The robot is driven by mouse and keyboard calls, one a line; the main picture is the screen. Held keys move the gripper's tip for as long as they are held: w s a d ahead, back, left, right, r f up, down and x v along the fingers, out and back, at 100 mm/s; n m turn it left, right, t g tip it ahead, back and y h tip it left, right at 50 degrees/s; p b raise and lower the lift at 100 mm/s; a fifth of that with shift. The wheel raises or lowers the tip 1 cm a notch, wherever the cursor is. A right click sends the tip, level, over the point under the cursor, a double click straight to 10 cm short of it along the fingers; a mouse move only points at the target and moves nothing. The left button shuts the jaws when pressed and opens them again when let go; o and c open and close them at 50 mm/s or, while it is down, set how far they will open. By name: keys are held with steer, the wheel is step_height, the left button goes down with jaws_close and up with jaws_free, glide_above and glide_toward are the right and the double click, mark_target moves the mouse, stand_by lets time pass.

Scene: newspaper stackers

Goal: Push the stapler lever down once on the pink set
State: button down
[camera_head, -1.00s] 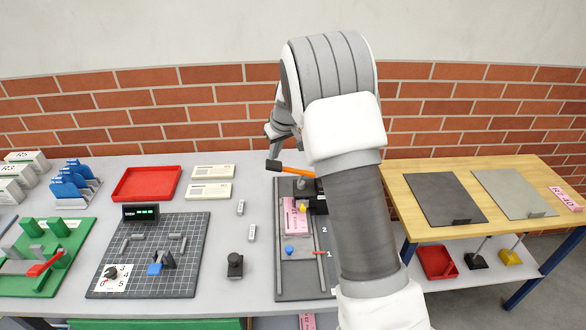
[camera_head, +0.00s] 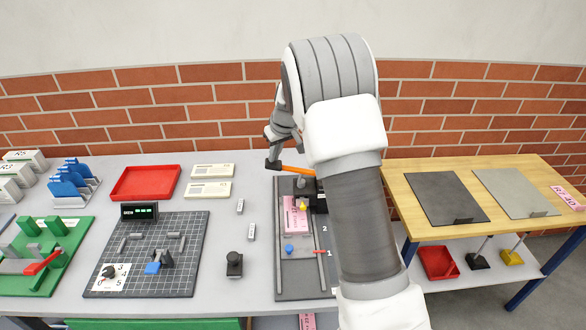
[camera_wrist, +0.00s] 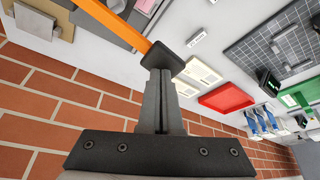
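The stapler's orange lever (camera_head: 298,171) has a black end grip (camera_head: 273,166) on its left. The lever sits over the dark stapler board (camera_head: 284,270) and is near level. The pink set (camera_head: 292,215) lies on that board, below the lever in the picture. My gripper (camera_head: 277,152) is at the lever's black end. In the wrist view the orange lever (camera_wrist: 112,24) runs from the upper left to the black grip (camera_wrist: 163,57). My two fingers (camera_wrist: 162,85) are together there, their tips overlapping the grip. Whether they pinch it or only touch it cannot be told. My arm hides the board's right side.
A red tray (camera_head: 146,183), two cream boxes (camera_head: 209,190), a gridded board (camera_head: 190,250) and a black knob (camera_head: 235,264) stand left of the stapler board. A wooden table (camera_head: 435,177) with two grey plates is at right. A brick wall (camera_head: 190,110) stands behind.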

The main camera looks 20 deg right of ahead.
mark_target(276, 164)
steer(key=shift+s+d+f+b, duration=0.1)
steer(key=shift+f+b, duration=1.25)
steer(key=shift+f, duration=0.55)
steer(key=shift+r, duration=0.15)
steer(key=shift+r+p, duration=2.8)
steer(key=shift+r, duration=2.2)
